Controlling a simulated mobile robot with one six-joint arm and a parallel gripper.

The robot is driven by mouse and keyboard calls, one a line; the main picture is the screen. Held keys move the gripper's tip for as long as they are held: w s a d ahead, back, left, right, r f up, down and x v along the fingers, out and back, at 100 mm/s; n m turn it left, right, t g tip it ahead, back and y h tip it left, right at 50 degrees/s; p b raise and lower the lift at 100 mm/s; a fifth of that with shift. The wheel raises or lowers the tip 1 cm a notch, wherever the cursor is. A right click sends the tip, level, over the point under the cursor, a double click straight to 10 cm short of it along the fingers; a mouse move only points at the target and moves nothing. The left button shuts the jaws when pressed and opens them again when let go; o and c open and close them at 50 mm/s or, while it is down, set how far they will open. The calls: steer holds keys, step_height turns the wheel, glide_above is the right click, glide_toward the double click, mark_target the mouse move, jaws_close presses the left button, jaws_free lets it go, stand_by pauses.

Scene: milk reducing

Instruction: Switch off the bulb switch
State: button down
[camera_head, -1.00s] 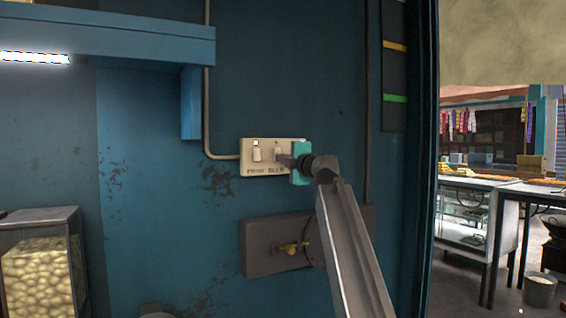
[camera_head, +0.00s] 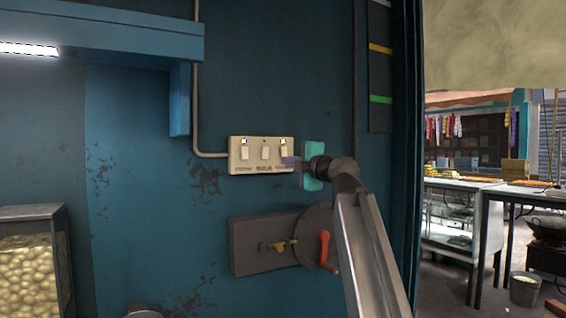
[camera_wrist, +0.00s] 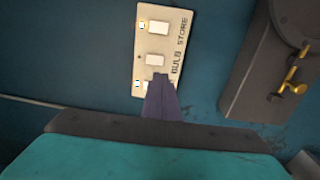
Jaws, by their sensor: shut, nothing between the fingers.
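A cream switch plate (camera_head: 254,169) with three white rocker switches is fixed to the blue wall. The middle switch (camera_head: 264,153) sits above the word BULB, and its small indicator looks dark. The indicators by the left switch (camera_head: 244,153) and right switch (camera_head: 284,149) are lit. My gripper (camera_head: 287,161) is shut and empty, its tip at the plate's lower right. In the wrist view the plate (camera_wrist: 177,20) stands on end, and the gripper tip (camera_wrist: 160,76) lies below the middle switch (camera_wrist: 157,60), partly covering the end switch. Contact cannot be told.
A lit tube lamp (camera_head: 30,49) hangs under a blue shelf (camera_head: 120,40). A grey box (camera_head: 250,248) with a brass valve and red handle is below the plate. A glass case (camera_head: 35,255) stands at left. An open doorway with tables (camera_head: 465,184) is at right.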

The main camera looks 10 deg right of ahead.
steer(key=shift+v, duration=0.8)
steer(key=shift+f, duration=0.1)
